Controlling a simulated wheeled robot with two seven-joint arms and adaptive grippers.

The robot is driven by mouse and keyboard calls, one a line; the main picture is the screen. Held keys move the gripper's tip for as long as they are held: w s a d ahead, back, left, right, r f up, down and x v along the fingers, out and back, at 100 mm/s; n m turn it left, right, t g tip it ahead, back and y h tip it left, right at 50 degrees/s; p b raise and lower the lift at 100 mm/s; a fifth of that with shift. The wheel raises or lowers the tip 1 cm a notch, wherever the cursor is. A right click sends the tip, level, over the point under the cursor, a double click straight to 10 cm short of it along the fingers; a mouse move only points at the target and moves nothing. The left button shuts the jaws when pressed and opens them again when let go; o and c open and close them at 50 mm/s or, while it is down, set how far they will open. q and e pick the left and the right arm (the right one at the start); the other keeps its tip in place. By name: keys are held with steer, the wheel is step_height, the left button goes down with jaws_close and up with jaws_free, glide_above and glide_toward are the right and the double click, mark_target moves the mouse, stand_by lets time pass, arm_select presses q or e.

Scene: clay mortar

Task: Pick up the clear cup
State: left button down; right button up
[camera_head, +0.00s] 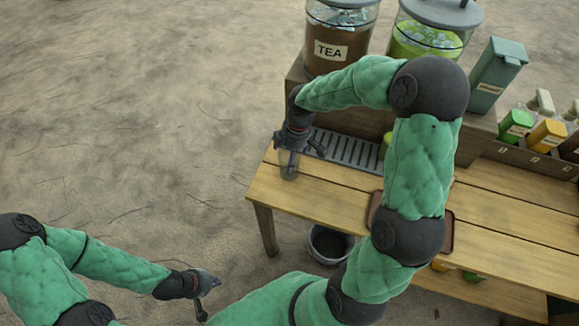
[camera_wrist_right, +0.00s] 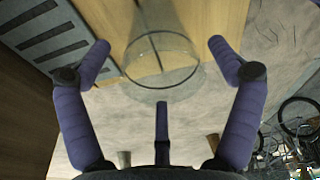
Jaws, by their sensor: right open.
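The clear cup (camera_head: 289,166) stands on the wooden table's left end, in front of the slatted drip tray. My right gripper (camera_head: 299,152) is at the cup, its fingers spread. In the right wrist view the cup (camera_wrist_right: 162,62) shows between the two open fingers (camera_wrist_right: 160,45), with a visible gap on each side. The cup's see-through wall makes its exact outline faint. My left gripper (camera_head: 205,296) is low at the lower left, away from the table, with its fingers apart and nothing between them.
The wooden table (camera_head: 330,205) has a slatted drip tray (camera_head: 350,149) beside the cup. A tea dispenser (camera_head: 338,40) and a green drink dispenser (camera_head: 425,40) stand behind. Cartons (camera_head: 545,135) sit at the right. A bucket (camera_head: 330,243) stands under the table edge.

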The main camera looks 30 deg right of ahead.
steer(key=f, duration=0.1)
steer(key=f+b, duration=0.1)
steer(key=f, duration=0.2)
steer(key=shift+a, duration=0.3)
steer(key=shift+r, duration=0.1)
steer(key=c, duration=1.1)
steer(key=shift+c, duration=0.2)
steer(key=shift+r, duration=0.1)
